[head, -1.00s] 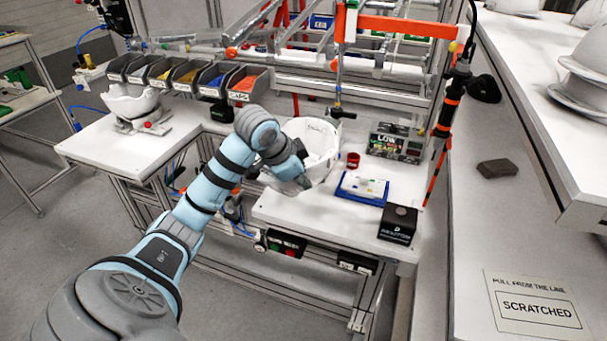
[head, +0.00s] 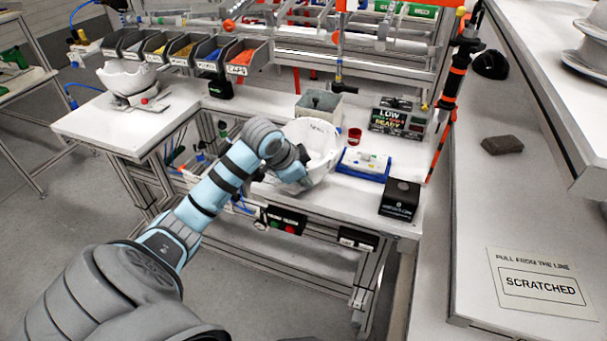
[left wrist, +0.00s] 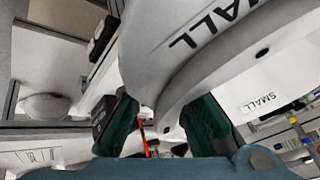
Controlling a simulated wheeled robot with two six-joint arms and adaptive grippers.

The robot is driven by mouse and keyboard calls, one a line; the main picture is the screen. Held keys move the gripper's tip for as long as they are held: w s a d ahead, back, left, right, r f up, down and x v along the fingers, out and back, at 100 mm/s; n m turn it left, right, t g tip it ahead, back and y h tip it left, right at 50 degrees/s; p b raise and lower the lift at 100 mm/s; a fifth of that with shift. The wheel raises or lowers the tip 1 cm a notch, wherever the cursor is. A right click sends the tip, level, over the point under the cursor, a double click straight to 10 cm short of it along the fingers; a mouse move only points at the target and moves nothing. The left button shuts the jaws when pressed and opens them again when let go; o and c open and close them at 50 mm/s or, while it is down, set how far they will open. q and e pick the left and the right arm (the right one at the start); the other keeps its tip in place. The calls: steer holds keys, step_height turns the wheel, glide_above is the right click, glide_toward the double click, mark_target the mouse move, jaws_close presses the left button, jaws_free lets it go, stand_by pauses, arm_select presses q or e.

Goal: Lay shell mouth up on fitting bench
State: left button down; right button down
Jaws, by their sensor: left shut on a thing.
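A white helmet shell (head: 324,146) marked SMALL is over the right-hand bench (head: 345,204) in the head view, its open mouth facing mostly upward. My left gripper (head: 298,172) is shut on the shell's near side wall. In the left wrist view the shell (left wrist: 190,40) fills the upper middle, with its wall between the dark green fingers (left wrist: 160,125) of my gripper. I cannot tell whether its underside touches the bench. My right gripper is not in view.
A red cup (head: 354,136), a blue tray (head: 362,165) and a black box (head: 400,198) stand right of the shell. A grey open box (head: 318,106) is behind it. Another white shell (head: 125,78) sits on a stand at left. Part bins (head: 205,55) line the back.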

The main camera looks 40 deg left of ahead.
arm_select(q)
steer(key=c, duration=1.5)
jaws_free()
steer(key=shift+r, duration=0.1)
steer(key=shift+s, duration=0.1)
steer(key=shift+r, duration=0.1)
steer(key=v, duration=1.2)
steer(key=shift+d, duration=0.1)
